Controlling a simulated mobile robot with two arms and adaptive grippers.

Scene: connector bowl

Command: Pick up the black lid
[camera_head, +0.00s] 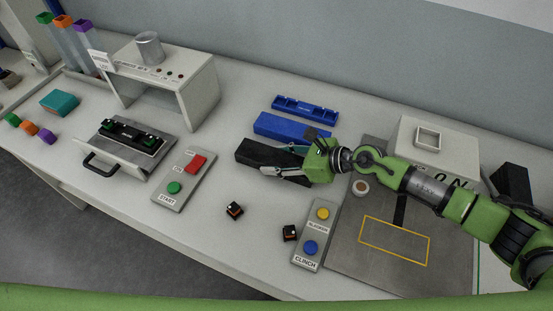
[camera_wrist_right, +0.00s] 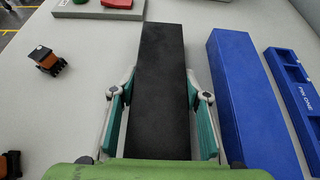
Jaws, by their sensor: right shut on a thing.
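The black lid (camera_head: 256,154) is a long dark block at the middle of the table in the head view. It also fills the middle of the right wrist view (camera_wrist_right: 162,85), running away from the camera. My right gripper (camera_head: 282,163) is shut on the lid, with one teal-padded finger along each long side; its fingertips show in the right wrist view (camera_wrist_right: 160,95). I cannot tell whether the lid is off the table. The near end of the lid is hidden by the gripper. My left gripper is not in view.
A blue block (camera_head: 285,126) and a blue tray (camera_head: 305,108) lie just behind the lid. Small black-and-orange connectors (camera_head: 234,210) lie in front. A button panel (camera_head: 184,180) stands to the left and another (camera_head: 317,234) at the front right. A white machine (camera_head: 160,78) stands at the back left.

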